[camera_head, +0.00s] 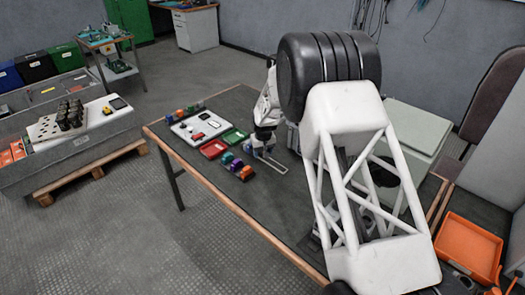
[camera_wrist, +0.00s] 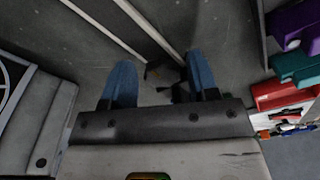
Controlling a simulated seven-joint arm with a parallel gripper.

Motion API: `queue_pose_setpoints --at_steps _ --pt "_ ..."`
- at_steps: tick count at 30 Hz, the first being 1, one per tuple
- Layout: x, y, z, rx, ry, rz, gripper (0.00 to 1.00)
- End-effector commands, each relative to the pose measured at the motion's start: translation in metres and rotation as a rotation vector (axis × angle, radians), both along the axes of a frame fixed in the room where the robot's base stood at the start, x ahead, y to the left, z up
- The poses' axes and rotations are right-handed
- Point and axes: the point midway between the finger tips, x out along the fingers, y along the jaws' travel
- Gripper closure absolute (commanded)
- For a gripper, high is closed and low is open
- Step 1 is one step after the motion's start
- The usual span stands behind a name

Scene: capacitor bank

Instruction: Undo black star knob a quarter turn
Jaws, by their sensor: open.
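My gripper (camera_head: 262,150) is low over the dark workbench in the head view, close to a pale slotted metal bracket (camera_head: 272,163). In the wrist view, my gripper (camera_wrist: 161,68) shows two blue fingers spread apart, with nothing held between them. A small dark shape (camera_wrist: 180,92) lies between and below the fingers, close to the right one. It may be the black star knob, but its lobes cannot be made out. Two pale rails (camera_wrist: 148,25) run away above the fingers. The knob cannot be picked out in the head view, where my arm covers part of the bench.
An orange bin (camera_head: 470,248) is at the right. The bench's near left part is clear.

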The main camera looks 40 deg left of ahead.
Motion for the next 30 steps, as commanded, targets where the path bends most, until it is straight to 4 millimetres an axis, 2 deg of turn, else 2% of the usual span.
queue_pose_setpoints --at_steps 18,20,27,30 --pt "0.0000 0.0000 -0.0002 0.000 0.000 0.000 0.46" --pt "0.0000 -0.0001 -0.0002 0.000 0.000 0.000 0.52" --pt "0.0000 -0.0001 -0.0003 0.000 0.000 0.000 0.88" --pt "0.0000 -0.0001 -0.0003 0.000 0.000 0.000 0.88"
